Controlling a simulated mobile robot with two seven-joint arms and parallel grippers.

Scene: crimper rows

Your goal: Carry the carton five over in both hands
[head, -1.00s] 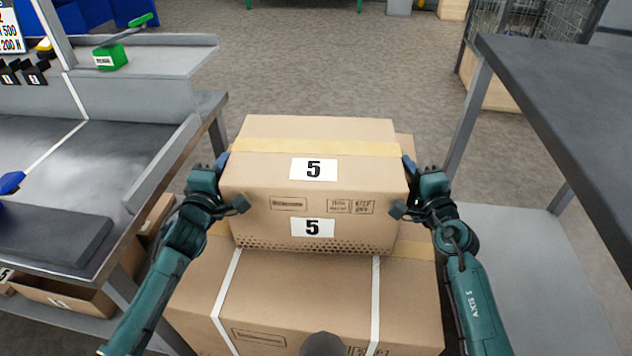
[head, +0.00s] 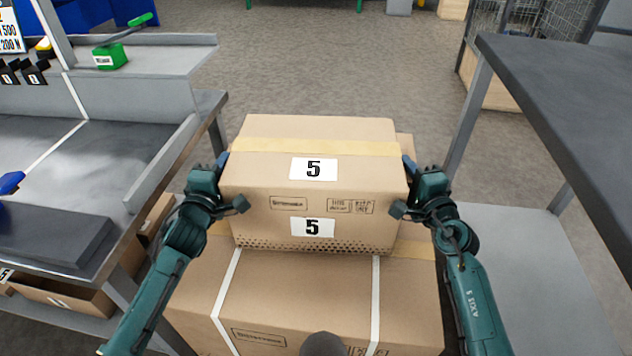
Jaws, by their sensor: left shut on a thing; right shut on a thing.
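Carton five (head: 318,207) is a brown box with a tan tape strip and white "5" labels on its top and front. It is in the middle of the head view, level, above a larger carton (head: 295,300) with white straps. I cannot tell whether it touches that larger carton. My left gripper (head: 221,166) is shut on its left side. My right gripper (head: 408,168) is shut on its right side. The fingertips are partly hidden against the box sides.
A grey workbench (head: 100,160) stands at the left, with a green tool (head: 110,57) on its raised shelf. A dark-topped table (head: 570,100) stands at the right above a grey lower shelf (head: 530,260). The floor (head: 330,60) beyond the cartons is clear.

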